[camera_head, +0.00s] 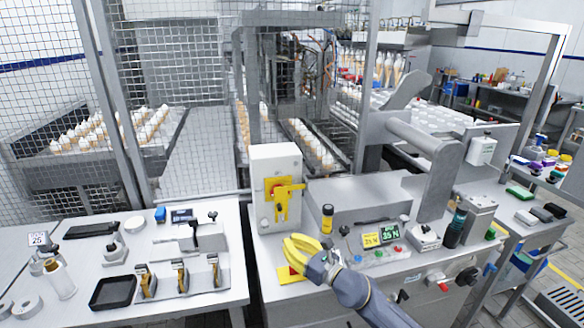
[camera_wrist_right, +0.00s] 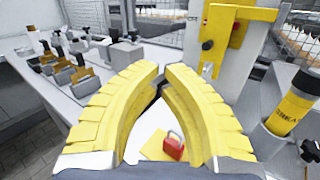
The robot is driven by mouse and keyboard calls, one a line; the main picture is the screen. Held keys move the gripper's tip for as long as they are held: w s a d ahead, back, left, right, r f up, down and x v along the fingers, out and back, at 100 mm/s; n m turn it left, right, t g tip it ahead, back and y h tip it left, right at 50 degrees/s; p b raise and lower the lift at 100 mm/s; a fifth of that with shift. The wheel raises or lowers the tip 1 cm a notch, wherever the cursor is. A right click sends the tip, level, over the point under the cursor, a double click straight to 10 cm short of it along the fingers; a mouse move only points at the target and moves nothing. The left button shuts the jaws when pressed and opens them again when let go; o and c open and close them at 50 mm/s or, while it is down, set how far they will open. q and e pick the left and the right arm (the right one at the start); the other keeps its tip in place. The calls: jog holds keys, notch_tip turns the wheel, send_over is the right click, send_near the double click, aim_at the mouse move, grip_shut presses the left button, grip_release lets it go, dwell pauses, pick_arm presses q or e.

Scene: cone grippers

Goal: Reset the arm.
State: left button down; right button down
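My right gripper (camera_head: 298,248) has yellow curved fingers and reaches in from the lower right over the grey machine console. In the right wrist view its two ribbed fingers (camera_wrist_right: 162,70) bow outward and come close together at the tips. No object shows between them, but I cannot tell whether the tips touch. Below the fingers lie a yellow plate (camera_wrist_right: 155,147) and a red padlock-like piece (camera_wrist_right: 173,145) on the console top. My left arm and gripper are not in the head view.
A white box with a yellow handle (camera_head: 282,195) stands behind the gripper. A black-and-yellow cylinder (camera_head: 327,218) rises close by. Small displays (camera_head: 371,239) and knobs sit right of it. The left table (camera_head: 215,290) holds a black tray (camera_head: 112,292) and cone holders. Mesh guarding stands behind.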

jog(key=s+d+r+m+t+h, duration=0.4)
jog(key=s+d+m+t+h, duration=0.3)
jog(key=m, duration=0.7)
jog(key=s+d+f+m+h, duration=0.2)
jog(key=d+f+m+h, duration=0.15)
jog(key=d+m, duration=0.25)
jog(key=s+d+f+m+h, duration=0.2)
jog(key=s+d+m+h, duration=0.1)
jog(key=d+m+h, duration=0.3)
jog(key=s+d+f+m+g+h, duration=0.1)
jog(key=s+d+f+m+g, duration=0.35)
jog(key=s, duration=0.45)
jog(key=s+d+f+m+g, duration=0.35)
jog(key=s+f, duration=0.25)
jog(key=s, duration=0.3)
jog(key=s+d+f+m+g+h, duration=0.1)
jog(key=s+d+f+m+g, duration=0.3)
jog(key=s, duration=0.5)
jog(key=s+a+f+g+y, duration=0.2)
jog(key=f, duration=1.5)
jog(key=s+a+f+g+y, duration=0.1)
jog(key=s+a+f+g, duration=0.15)
jog(key=f, duration=1.45)
jog(key=s+f+m+g+y, duration=0.1)
jog(key=s+f+m+g, duration=0.1)
jog(key=s+f, duration=1.6)
jog(key=shift+s+f+m+y, duration=0.35)
jog(key=shift+s+f+m, duration=0.05)
jog(key=shift+s, duration=0.85)
